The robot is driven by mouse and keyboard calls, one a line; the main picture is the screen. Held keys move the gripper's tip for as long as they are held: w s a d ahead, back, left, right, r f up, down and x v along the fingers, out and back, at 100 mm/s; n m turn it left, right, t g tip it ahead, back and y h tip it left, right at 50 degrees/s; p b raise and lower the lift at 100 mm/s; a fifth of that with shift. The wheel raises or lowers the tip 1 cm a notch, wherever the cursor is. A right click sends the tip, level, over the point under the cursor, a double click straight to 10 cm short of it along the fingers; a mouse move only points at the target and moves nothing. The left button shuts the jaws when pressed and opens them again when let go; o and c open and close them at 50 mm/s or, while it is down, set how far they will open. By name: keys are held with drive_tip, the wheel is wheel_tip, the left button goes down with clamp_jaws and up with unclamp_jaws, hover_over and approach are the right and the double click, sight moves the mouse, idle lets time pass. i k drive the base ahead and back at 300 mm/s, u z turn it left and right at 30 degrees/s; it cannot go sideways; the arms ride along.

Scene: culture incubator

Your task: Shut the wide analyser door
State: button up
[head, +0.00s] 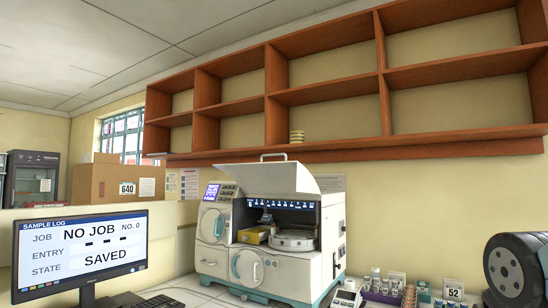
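The analyser (273,225) is a white and teal bench machine in the middle of the head view. Its wide door (275,178) is a grey-white panel, swung up and standing open above the front bay, with a bar handle (273,156) at its top. Under it the open bay shows a round carousel (292,241), a yellow block (254,235) and a row of dark parts. My gripper is not in view.
A monitor (85,250) reading NO JOB and SAVED stands at the left, with a keyboard beside it. Racks of small tubes (387,287) and a small device (347,297) stand right of the analyser. Brown wall shelves (330,95) hang above it.

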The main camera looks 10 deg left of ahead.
sight(286, 177)
drive_tip(key=i, duration=1.35)
drive_tip(key=z, duration=0.05)
